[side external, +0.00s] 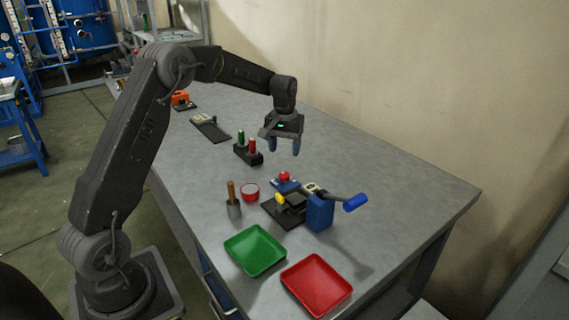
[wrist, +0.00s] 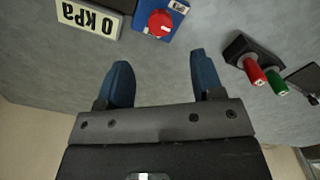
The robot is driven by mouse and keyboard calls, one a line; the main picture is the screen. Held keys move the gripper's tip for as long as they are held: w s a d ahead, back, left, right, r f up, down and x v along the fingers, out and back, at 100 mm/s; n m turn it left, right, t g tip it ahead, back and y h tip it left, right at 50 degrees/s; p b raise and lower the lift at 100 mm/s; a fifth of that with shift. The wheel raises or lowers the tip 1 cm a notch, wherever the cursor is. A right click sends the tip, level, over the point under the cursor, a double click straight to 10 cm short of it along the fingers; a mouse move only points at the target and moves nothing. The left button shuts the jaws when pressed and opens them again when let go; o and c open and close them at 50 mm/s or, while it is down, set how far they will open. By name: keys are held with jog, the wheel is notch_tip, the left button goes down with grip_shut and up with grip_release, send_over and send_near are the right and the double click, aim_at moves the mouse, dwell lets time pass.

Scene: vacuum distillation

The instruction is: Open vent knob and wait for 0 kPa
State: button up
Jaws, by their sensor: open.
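The red vent knob (side external: 285,176) sits on a small blue base (side external: 284,186) near the middle of the table. In the wrist view the red knob (wrist: 160,24) is at the top, just beyond the fingertips. The pressure display (side external: 313,188) is beside the knob; in the wrist view the display (wrist: 87,17) reads 0 kPa, upside down. My gripper (side external: 284,147) is open and empty, in the air above and behind the knob, with its blue fingers pointing down. In the wrist view my gripper (wrist: 161,66) has its fingers apart and not touching the knob.
A black block with green and red handles (side external: 248,152) stands left of my gripper. A blue device with a lever (side external: 320,213), a wooden-handled tool (side external: 233,199), a red-rimmed cup (side external: 250,192), a green tray (side external: 255,250) and a red tray (side external: 316,285) are nearer. The table's right side is clear.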

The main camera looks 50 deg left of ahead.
jog(key=shift+r, duration=2.5)
jog(key=s+d+r+m+t, duration=0.3)
jog(key=s+d+r, duration=0.7)
jog(key=s+d, duration=0.2)
jog(key=s+d+f+m+t, duration=0.1)
jog(key=s+d, duration=0.3)
jog(key=s, duration=0.4)
jog(key=s+d+f+m+t, duration=0.1)
jog(key=s+d+m, duration=0.2)
jog(key=s, duration=0.6)
jog(key=shift+s+d+f+t, duration=0.2)
jog(key=shift+d+f+t, duration=0.1)
jog(key=shift+d+f, duration=0.1)
